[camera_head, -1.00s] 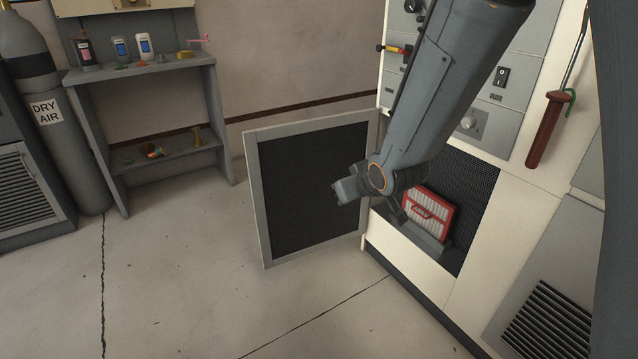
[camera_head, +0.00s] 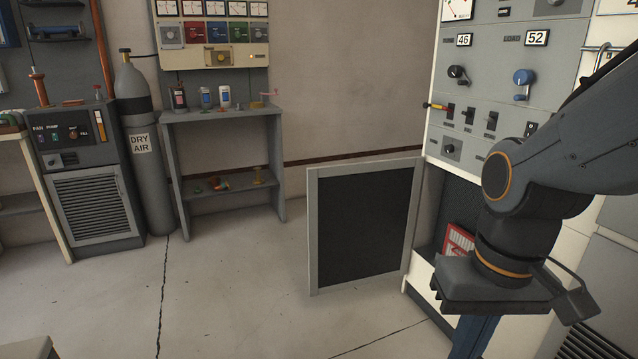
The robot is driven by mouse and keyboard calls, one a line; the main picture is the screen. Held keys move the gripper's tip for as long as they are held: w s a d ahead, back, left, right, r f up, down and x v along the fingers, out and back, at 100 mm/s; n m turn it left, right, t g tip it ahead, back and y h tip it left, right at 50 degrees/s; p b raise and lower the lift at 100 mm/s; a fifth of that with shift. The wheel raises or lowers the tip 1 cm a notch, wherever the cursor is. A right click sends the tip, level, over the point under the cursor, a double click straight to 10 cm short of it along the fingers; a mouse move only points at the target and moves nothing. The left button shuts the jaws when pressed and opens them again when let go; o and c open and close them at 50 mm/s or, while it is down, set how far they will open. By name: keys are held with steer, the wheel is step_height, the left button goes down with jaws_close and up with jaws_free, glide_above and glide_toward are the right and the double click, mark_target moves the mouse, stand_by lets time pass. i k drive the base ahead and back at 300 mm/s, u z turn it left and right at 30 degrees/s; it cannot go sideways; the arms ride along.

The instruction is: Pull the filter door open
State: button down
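The filter door (camera_head: 362,228) is a dark mesh panel in a light grey frame. It stands swung wide open, out to the left from the cream rack cabinet (camera_head: 422,285). Behind it the filter recess is exposed, with a red-framed filter (camera_head: 459,241) partly hidden by my arm. My gripper (camera_head: 510,290) is at the lower right, in front of the recess and to the right of the door, apart from it in the picture. I see nothing held.
Meters, knobs and switches cover the rack panel (camera_head: 480,75) above the recess. A grey shelf (camera_head: 222,115) with small items stands against the back wall, beside a dry air cylinder (camera_head: 143,160). The floor (camera_head: 250,300) in front of the door is clear.

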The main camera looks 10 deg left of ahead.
mark_target(361, 217)
steer(key=u, duration=0.65)
steer(key=i, duration=0.35)
steer(key=u, duration=0.7)
steer(key=i, duration=1.1)
steer(key=z, duration=0.9)
steer(key=i, duration=0.3)
steer(key=z, duration=0.4)
